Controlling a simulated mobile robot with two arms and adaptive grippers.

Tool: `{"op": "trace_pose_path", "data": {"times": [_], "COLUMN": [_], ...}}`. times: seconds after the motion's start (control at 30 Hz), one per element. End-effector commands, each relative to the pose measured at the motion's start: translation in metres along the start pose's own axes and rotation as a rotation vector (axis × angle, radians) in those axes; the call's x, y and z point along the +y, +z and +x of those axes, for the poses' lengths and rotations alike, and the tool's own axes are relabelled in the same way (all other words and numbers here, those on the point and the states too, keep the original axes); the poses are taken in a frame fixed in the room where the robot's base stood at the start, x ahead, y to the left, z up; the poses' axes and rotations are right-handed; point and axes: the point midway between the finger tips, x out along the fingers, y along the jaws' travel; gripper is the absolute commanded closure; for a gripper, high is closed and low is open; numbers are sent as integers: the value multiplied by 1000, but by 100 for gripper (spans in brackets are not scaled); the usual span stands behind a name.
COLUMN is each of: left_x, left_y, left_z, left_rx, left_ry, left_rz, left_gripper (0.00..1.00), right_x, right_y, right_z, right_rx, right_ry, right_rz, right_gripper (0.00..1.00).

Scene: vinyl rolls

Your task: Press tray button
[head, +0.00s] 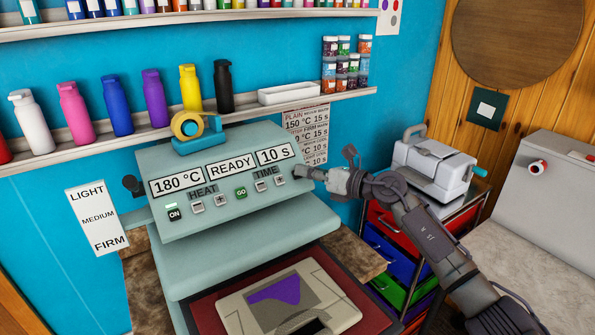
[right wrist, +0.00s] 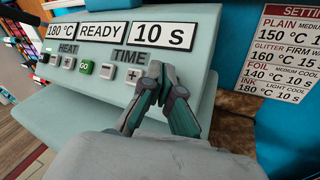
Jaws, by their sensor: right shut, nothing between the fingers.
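The pale green heat press (head: 230,240) shows 180 °C, READY and 10 s. Its front panel has the ON button (head: 174,214), heat buttons (head: 198,207), the green GO button (head: 241,193) and the time plus button (head: 280,180). The GO button (right wrist: 87,69) and the time plus button (right wrist: 132,78) also show in the right wrist view. No button labelled tray is readable. My right gripper (head: 299,172) is shut and empty at the panel's right end, right of the time plus button. It covers that part of the panel in the right wrist view (right wrist: 163,72); contact cannot be told. My left gripper is out of view.
The tray (head: 205,319) below the press carries a light garment (head: 245,318) with a purple patch. A shelf of bottles (head: 116,108) and a tape dispenser (head: 190,130) are above and behind. A drawer cart (head: 395,235) with a white machine (head: 432,168) stands at right.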

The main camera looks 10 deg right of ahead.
Motion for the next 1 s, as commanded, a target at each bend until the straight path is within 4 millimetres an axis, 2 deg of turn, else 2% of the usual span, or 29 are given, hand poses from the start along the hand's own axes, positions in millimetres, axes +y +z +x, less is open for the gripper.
{"op": "trace_pose_path", "data": {"times": [0.07, 0.43, 0.8, 1.0], "left_x": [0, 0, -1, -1], "left_y": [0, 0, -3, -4], "left_z": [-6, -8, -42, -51], "left_rx": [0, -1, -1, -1], "left_ry": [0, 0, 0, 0], "left_rz": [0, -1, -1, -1], "left_gripper": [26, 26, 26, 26], "right_x": [3, 4, 22, 28], "right_y": [3, 4, 25, 29], "right_z": [-3, -5, -30, -38], "right_rx": [1, 0, 0, 0], "right_ry": [0, 0, 0, 0], "right_rz": [1, 0, 0, 1], "right_gripper": [100, 100, 100, 100]}}
